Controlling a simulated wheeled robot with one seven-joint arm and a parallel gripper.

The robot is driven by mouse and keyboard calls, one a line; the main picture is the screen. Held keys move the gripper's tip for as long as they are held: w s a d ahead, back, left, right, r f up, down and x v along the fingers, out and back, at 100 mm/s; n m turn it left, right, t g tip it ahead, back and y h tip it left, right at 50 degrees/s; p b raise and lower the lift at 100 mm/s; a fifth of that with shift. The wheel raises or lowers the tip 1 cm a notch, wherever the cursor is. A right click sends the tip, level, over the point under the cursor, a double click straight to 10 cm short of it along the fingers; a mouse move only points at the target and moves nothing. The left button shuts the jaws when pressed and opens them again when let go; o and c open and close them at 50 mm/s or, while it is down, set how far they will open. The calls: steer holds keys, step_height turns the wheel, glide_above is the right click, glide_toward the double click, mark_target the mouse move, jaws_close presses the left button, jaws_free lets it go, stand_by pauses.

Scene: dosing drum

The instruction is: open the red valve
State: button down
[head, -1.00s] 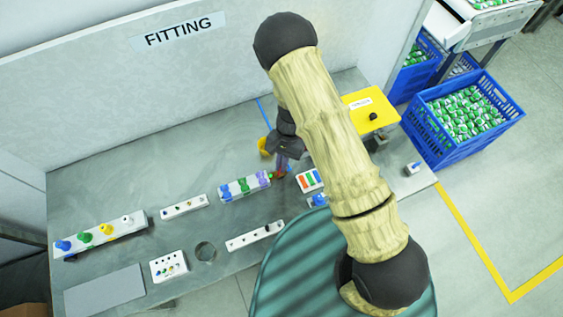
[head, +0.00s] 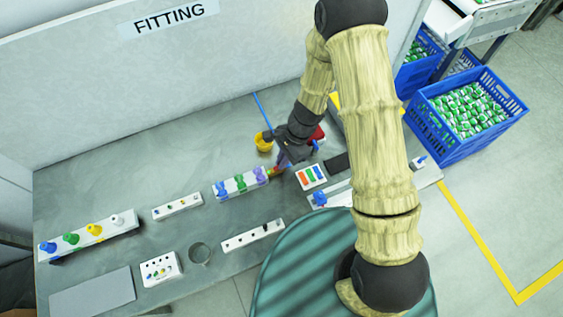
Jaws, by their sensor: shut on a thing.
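My gripper (head: 283,161) is at the right end of a white rack (head: 233,193) holding blue, green and purple knobbed pieces. Its jaws point down and are shut on a small reddish piece (head: 279,169) there, which I take to be the red valve. The jaws cover much of it, and its handle angle is too small to tell. A separate red block (head: 317,134) with a blue part stands just behind and right of my gripper, partly hidden by it.
A yellow cup (head: 264,142) stands close behind my gripper. A white block with coloured bars (head: 311,177) is close on its right. Further left are a rack with coloured knobs (head: 88,236) and small peg blocks. Blue crates of green-and-white items (head: 467,113) stand right of the bench.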

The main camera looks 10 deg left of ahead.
steer(key=shift+m+y+b, duration=0.3)
steer(key=shift+m+b, duration=0.5)
steer(key=shift+m, duration=0.1)
steer(key=c, duration=1.6)
jaws_free()
steer(key=shift+s, duration=0.1)
steer(key=shift+d+r+t, duration=0.1)
steer(key=shift+t, duration=0.2)
steer(key=v, duration=1.7)
steer(key=shift+r+p, duration=0.15)
steer(key=shift+p, duration=0.15)
